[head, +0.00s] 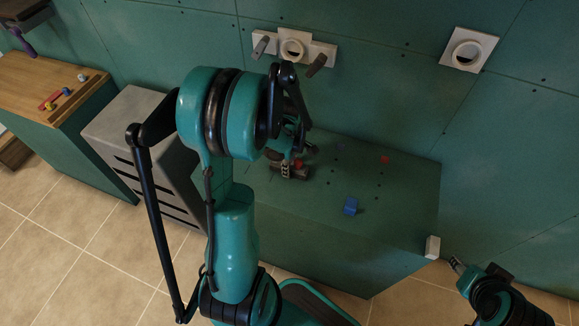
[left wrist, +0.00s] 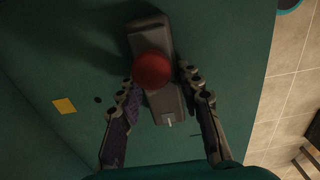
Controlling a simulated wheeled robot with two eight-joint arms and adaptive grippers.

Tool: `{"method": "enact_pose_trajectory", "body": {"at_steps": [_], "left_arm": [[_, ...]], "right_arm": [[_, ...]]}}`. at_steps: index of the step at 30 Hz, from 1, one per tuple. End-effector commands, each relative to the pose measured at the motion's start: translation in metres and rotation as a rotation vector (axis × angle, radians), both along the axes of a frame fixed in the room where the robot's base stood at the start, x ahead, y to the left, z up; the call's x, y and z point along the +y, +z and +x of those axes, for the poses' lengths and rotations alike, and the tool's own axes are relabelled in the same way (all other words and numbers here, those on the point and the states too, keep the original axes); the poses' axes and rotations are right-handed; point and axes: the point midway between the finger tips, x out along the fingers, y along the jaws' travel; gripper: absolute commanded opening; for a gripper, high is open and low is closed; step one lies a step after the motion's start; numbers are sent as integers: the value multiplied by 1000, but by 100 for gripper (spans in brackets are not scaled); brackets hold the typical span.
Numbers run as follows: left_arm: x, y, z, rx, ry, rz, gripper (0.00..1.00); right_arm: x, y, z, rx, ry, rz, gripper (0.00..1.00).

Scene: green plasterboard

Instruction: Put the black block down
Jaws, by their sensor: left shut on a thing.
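The black block (left wrist: 160,35) is a long dark grey-black piece with a round red knob (left wrist: 153,71) on it. In the left wrist view it lies between the two fingers of my left gripper (left wrist: 168,105), which is shut on it. In the head view the left gripper (head: 292,160) is over the left part of the green box top (head: 320,200), and the block is mostly hidden by the gripper and arm. I cannot tell whether the block touches the surface. My right gripper (head: 457,264) is at the lower right, away from the box; its jaws are unclear.
A blue block (head: 350,206) and a small red piece (head: 385,159) are on the box top, with free room around them. A white piece (head: 432,247) is at its right corner. A grey cabinet (head: 125,125) and wooden-topped counter (head: 35,85) stand left. White wall fittings (head: 470,48) are behind.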

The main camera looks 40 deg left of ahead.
Motion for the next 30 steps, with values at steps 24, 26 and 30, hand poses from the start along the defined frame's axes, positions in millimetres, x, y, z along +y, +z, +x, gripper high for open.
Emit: {"method": "enact_pose_trajectory", "body": {"at_steps": [24, 26, 30], "left_arm": [[0, 6, 0, 0, 0, 0, 56], [0, 15, 0, 0, 0, 0, 56], [0, 45, 0, 0, 0, 0, 56]], "right_arm": [[0, 4, 0, 0, 0, 0, 40], [0, 8, 0, 0, 0, 0, 40], [0, 21, 0, 0, 0, 0, 40]]}}
